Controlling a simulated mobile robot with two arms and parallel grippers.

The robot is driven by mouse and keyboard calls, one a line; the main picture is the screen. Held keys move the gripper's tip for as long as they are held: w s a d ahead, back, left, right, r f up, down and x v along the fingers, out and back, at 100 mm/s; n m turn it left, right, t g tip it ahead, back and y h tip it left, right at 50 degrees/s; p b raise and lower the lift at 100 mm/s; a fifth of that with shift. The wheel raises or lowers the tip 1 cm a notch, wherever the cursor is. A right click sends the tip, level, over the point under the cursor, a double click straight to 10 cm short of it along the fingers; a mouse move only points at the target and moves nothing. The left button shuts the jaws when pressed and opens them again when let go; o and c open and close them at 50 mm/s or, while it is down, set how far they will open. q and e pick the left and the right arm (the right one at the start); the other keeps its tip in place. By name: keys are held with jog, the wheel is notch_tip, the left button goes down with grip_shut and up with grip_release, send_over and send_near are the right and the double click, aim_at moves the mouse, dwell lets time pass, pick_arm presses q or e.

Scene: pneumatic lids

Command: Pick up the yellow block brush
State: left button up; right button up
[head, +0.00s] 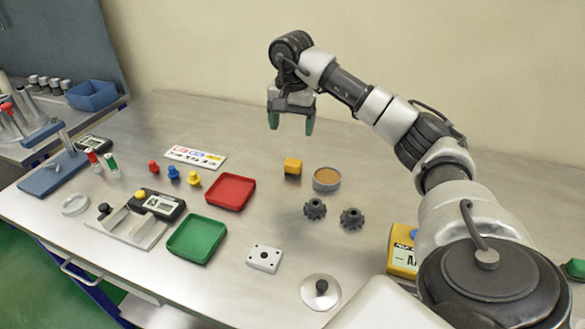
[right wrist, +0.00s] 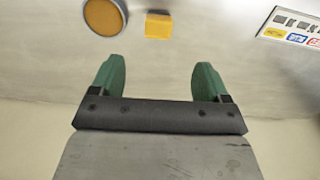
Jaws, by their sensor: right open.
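The yellow block brush (head: 292,168) is a small yellow block with a dark lower part, standing on the metal bench just left of a round tin. In the right wrist view the yellow block (right wrist: 159,26) shows near the top, beyond the fingertips and between their lines. My right gripper (head: 291,122) is open and empty, hanging above the back of the bench with its green fingertips pointing down. Its fingers (right wrist: 159,78) are wide apart in the right wrist view, and nothing is between them. My left gripper is not seen.
The round tin with tan contents (head: 326,179) is close beside the block. Two dark gears (head: 315,209) lie in front. A red tray (head: 231,192), a green tray (head: 197,239), a white plate (head: 264,258) and a knobbed lid (head: 321,291) lie nearer. Bare bench lies behind the block.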

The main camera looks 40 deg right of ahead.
send_over(294, 160)
jog(key=f, duration=0.5)
jog(key=shift+w+a, duration=0.15)
jog(key=shift+w, duration=0.05)
jog(key=shift+s+f, duration=0.1)
jog(key=shift+f, duration=0.55)
notch_tip(294, 160, down, 4)
jog(key=shift+s+f+p, duration=0.1)
jog(key=shift+f+p, duration=0.1)
jog(key=shift+p, duration=0.4)
jog(key=shift+f, duration=0.45)
jog(key=c, duration=1)
jog(key=shift+r, duration=0.1)
notch_tip(294, 160, up, 4)
jog(key=shift+s+r+b, duration=0.1)
jog(key=shift+b, duration=0.4)
jog(key=s+a+r+b, duration=0.1)
jog(key=s+a+r, duration=0.2)
jog(key=s+r, duration=0.3)
jog(key=s, duration=0.5)
jog(key=shift+a+r+b, duration=0.2)
jog(key=shift+r+b, duration=0.15)
jog(key=shift+b, duration=0.05)
jog(key=shift+w, duration=0.1)
